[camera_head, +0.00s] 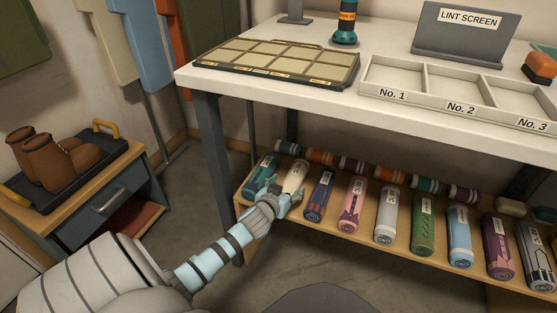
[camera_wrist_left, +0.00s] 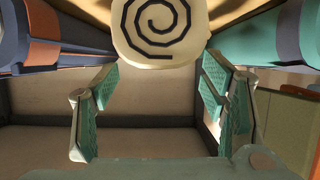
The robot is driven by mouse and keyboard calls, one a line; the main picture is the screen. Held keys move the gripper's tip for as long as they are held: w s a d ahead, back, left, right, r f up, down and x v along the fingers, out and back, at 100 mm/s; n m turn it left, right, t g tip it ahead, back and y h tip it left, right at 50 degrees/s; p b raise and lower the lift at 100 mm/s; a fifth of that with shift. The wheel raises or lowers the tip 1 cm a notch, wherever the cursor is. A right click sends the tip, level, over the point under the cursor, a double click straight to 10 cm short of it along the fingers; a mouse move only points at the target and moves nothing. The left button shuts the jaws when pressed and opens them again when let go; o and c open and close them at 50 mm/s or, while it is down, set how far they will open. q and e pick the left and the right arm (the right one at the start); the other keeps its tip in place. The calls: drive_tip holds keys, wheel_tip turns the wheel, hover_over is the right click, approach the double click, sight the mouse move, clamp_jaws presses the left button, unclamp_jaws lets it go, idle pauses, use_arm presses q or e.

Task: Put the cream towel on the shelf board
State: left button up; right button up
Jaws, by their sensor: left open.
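The cream towel (camera_head: 295,175) is a roll lying on the low shelf board (camera_head: 345,238), between a teal roll on its left and a dark blue roll on its right. My left gripper (camera_head: 283,190) is at its near end and hides part of it. In the left wrist view the towel's round end (camera_wrist_left: 160,32) shows a dark spiral. It lies ahead of the open fingers (camera_wrist_left: 158,85), roughly centred between them; I cannot tell if they touch it. My right gripper is not in view.
The white table (camera_head: 210,79) is above, with a panelled tray and labelled bins (camera_head: 420,103). Boots (camera_head: 50,160) sit on a cabinet at left.

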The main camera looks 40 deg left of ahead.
use_arm(q)
drive_tip(key=p+v, duration=0.3)
drive_tip(key=v, duration=0.4)
drive_tip(key=s+d+f+m+g+h, duration=0.1)
drive_tip(key=s+d+f+g, duration=0.15)
drive_tip(key=s+f, duration=0.65)
drive_tip(key=s+d+f+m+g+h, duration=0.1)
drive_tip(key=s+d+f+g, duration=0.3)
drive_tip(key=f, duration=0.8)
drive_tip(key=s+d+f+g+h, duration=0.1)
drive_tip(key=s+d+f, duration=0.2)
drive_tip(key=s+f, duration=0.2)
drive_tip(key=s+d+f+m+g, duration=0.1)
drive_tip(key=s+f, duration=0.4)
drive_tip(key=s, duration=0.5)
drive_tip(key=shift+d+f+g+h, duration=0.25)
drive_tip(key=shift+d+g+h, duration=0.2)
drive_tip(key=shift+d, duration=0.45)
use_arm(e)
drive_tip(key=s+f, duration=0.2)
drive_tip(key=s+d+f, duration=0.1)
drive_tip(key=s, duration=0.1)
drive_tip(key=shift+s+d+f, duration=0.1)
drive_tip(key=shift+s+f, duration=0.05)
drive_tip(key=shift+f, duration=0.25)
